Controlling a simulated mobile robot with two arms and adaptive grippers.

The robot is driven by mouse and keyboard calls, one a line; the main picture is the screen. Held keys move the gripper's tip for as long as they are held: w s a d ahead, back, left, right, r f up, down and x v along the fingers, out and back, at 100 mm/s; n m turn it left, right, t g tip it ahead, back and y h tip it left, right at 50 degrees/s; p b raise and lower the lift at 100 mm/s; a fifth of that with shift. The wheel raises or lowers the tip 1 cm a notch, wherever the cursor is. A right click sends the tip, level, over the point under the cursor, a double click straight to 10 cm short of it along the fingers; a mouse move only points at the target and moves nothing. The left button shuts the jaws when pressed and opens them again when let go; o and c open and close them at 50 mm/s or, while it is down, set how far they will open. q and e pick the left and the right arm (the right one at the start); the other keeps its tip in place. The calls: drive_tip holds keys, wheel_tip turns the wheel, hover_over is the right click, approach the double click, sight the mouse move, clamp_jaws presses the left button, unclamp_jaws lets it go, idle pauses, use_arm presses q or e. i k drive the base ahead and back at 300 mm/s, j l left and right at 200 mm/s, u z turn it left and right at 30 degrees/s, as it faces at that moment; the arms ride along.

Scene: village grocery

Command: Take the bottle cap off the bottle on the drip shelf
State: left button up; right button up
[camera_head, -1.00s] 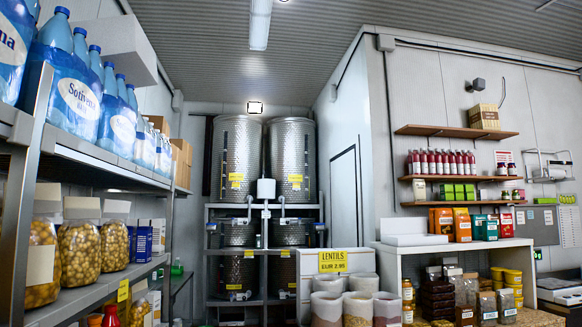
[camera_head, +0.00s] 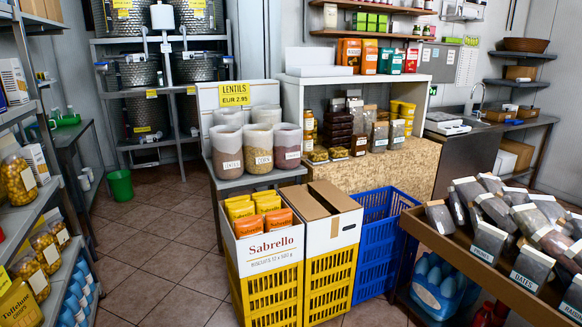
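Neither of my grippers is in view. Steel tanks stand on a grey rack (camera_head: 150,142) at the back left. A shelf of this rack lies below the lower tanks (camera_head: 138,72). I cannot make out a bottle with a cap on it at this size. A small green item (camera_head: 67,120) is on the dark side table (camera_head: 66,135) left of the rack; its shape is unclear.
A green bucket (camera_head: 120,184) stands on the tiled floor by the rack. Yellow crates (camera_head: 272,297), a blue crate (camera_head: 374,240) and a lentils stand (camera_head: 228,182) fill the middle. Shelves (camera_head: 48,215) line the left. The tiled aisle (camera_head: 135,250) between is clear.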

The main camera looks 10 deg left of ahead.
sight(160, 78)
drive_tip(key=i+j, duration=0.25)
drive_tip(key=i, duration=0.15)
drive_tip(key=i+j, duration=0.25)
drive_tip(key=i, duration=0.15)
drive_tip(key=i+j+u, duration=0.1)
drive_tip(key=i+j, duration=0.15)
drive_tip(key=i, duration=0.15)
drive_tip(key=i+j, duration=0.25)
drive_tip(key=i, duration=0.15)
drive_tip(key=i+j, duration=0.35)
drive_tip(key=j, duration=0.2)
drive_tip(key=i+j+u, duration=0.15)
drive_tip(key=i+j, duration=0.2)
drive_tip(key=j, duration=0.25)
drive_tip(key=i+j, duration=0.35)
drive_tip(key=j, duration=0.15)
drive_tip(key=i+j+u, duration=0.1)
drive_tip(key=i+j, duration=0.3)
drive_tip(key=j, duration=0.15)
drive_tip(key=i+j, duration=0.3)
drive_tip(key=i, duration=0.15)
drive_tip(key=i+j+u, duration=0.1)
drive_tip(key=i+j, duration=0.5)
drive_tip(key=i, duration=0.25)
drive_tip(key=i+j+u, duration=0.1)
drive_tip(key=i+j, duration=0.2)
drive_tip(key=i, duration=0.15)
drive_tip(key=i+j, duration=0.8)
drive_tip(key=i+j+z, duration=0.15)
drive_tip(key=i, duration=0.25)
